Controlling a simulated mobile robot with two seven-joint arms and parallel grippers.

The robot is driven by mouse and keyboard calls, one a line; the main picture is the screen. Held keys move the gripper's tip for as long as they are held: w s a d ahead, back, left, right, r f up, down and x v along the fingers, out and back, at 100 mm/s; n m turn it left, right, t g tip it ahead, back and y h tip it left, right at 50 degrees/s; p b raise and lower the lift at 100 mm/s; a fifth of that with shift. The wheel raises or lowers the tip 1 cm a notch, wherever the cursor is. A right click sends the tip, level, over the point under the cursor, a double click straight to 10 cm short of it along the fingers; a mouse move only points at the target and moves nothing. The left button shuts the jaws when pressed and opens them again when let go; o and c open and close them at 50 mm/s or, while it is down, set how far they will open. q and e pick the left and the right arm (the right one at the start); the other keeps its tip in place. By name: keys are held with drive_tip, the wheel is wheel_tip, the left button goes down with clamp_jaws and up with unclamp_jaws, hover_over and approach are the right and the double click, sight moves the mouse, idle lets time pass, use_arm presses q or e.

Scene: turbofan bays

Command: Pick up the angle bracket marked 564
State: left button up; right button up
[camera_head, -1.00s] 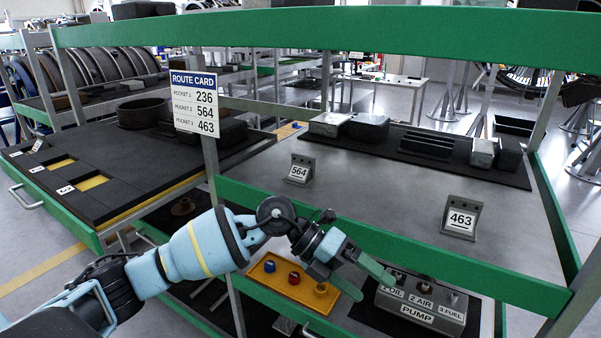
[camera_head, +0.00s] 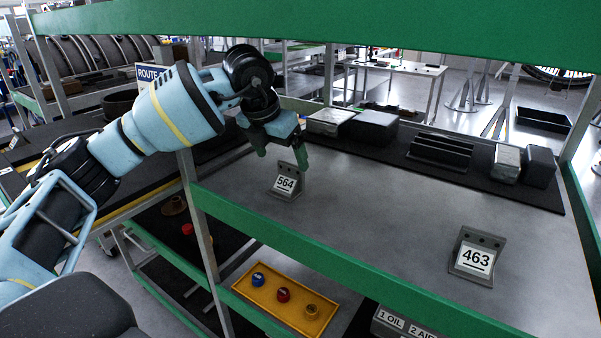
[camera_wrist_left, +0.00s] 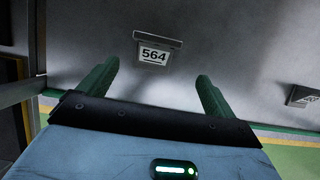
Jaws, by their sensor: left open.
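The angle bracket marked 564 (camera_head: 286,184) stands on the grey shelf top near its left front, its label facing me. My left gripper (camera_head: 282,153) is open and empty, just above and behind this bracket in the head view. In the left wrist view the 564 bracket (camera_wrist_left: 155,52) lies ahead of the gap between the two green fingers (camera_wrist_left: 155,85), apart from them. My right gripper is not in view.
A green rail (camera_head: 330,255) runs along the shelf's front, with another green beam (camera_head: 330,32) above. Grey and black blocks (camera_head: 440,150) sit on a dark mat at the back. A yellow tray (camera_head: 262,296) is on the lower level. The shelf between the brackets is clear.

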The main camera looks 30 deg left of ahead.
sight(289, 175)
use_arm(q)
drive_tip(key=shift+x, duration=1)
drive_tip(key=shift+w+a+f, duration=0.1)
drive_tip(key=shift+f, duration=0.1)
drive_tip(key=shift+w+f, duration=0.2)
drive_tip(key=shift+f, duration=0.05)
drive_tip(key=w+f, duration=0.2)
drive_tip(key=shift+a+f, duration=0.3)
drive_tip(key=shift+f, duration=0.05)
drive_tip(key=shift+w+f, duration=0.2)
drive_tip(key=shift+f, duration=0.3)
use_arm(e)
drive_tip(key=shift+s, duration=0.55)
use_arm(q)
drive_tip(key=shift+c, duration=0.4)
